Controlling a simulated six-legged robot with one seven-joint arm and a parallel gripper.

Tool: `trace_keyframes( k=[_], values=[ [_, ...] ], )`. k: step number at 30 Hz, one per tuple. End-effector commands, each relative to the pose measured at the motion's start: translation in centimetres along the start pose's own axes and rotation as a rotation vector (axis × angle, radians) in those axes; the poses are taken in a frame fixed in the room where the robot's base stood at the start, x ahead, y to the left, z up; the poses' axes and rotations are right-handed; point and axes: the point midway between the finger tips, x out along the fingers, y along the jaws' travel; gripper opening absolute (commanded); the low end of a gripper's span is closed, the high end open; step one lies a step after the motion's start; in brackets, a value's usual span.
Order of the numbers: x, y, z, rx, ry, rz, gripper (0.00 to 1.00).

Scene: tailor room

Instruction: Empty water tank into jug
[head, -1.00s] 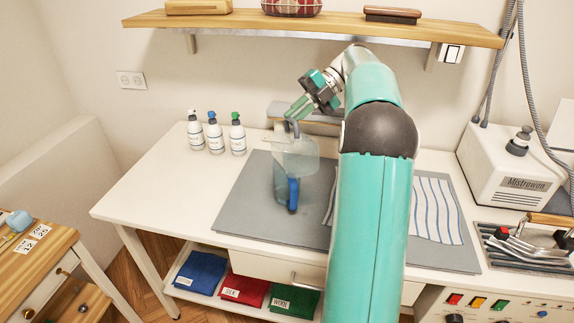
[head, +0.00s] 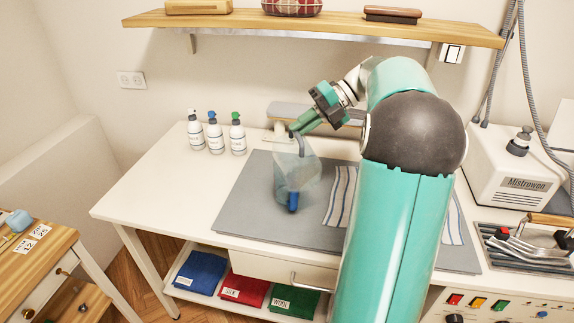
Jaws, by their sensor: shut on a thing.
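My gripper (head: 294,131) is shut on the top of the clear water tank (head: 308,165), by what looks like its grey handle. The tank hangs tilted over the grey mat (head: 250,215). A clear jug with a blue handle (head: 293,201) stands on the mat right below and behind the tank in the picture. The two see-through bodies overlap, so I cannot tell where one ends, whether they touch, or how much water is in either.
Three white pump bottles (head: 214,133) stand to the left. A striped cloth (head: 342,195) lies on the mat beside the jug, partly hidden by my arm. The white steam machine (head: 515,170) is at right. A shelf (head: 310,27) hangs above. The table's left front is clear.

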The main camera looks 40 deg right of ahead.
Motion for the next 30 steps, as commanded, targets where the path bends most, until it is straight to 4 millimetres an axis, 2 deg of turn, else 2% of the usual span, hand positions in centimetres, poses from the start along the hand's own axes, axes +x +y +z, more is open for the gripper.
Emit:
trace_keyframes(
  k=[5, 18, 25, 30],
  values=[
    [0.2, -0.4, -1.9, -0.098, -0.068, -0.001, 0.0],
    [-0.4, 0.2, -6.8, -0.342, -0.23, 0.001, 0.0],
    [0.6, -1.2, -8.3, -0.468, -0.314, 0.005, 0.0],
    [-0.2, 0.1, -9.5, -0.601, -0.398, 0.006, 0.0]
  ],
)
